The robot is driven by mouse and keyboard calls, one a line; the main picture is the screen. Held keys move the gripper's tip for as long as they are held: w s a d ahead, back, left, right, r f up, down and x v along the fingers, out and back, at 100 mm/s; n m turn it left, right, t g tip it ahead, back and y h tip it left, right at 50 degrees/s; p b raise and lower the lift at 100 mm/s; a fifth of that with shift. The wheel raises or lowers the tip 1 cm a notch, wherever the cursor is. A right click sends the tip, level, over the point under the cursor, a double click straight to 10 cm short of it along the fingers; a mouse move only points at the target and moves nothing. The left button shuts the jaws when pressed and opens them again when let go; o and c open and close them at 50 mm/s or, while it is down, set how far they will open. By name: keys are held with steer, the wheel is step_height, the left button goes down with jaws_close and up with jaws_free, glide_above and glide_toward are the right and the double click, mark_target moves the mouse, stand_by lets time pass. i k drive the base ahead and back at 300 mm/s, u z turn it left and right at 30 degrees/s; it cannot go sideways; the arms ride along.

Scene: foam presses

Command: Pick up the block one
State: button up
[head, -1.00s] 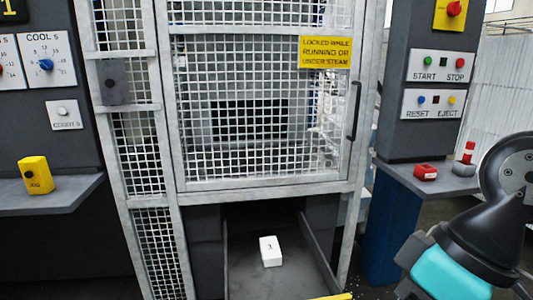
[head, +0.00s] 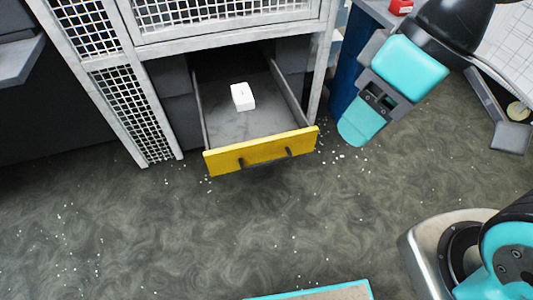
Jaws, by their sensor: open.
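Block one (head: 243,96) is a small white block lying in the open drawer (head: 262,152) under the press, towards the back of its grey floor. A small dark mark shows faintly on its top. The drawer has a yellow front with a dark handle. My gripper (head: 362,122), teal and grey, hangs to the right of the drawer, apart from it and from the block. It is open and nothing shows in it, though its fingers are hard to make out from this angle.
The mesh guard (head: 225,20) of the press stands above the drawer, with a frame post on each side. A blue pedestal (head: 350,60) stands right of it, with a red item (head: 400,6) on top. The speckled floor (head: 180,230) before the drawer is clear.

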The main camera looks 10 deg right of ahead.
mark_target(244, 100)
steer(key=u, duration=0.3)
steer(key=i, duration=1.35)
steer(key=u, duration=0.55)
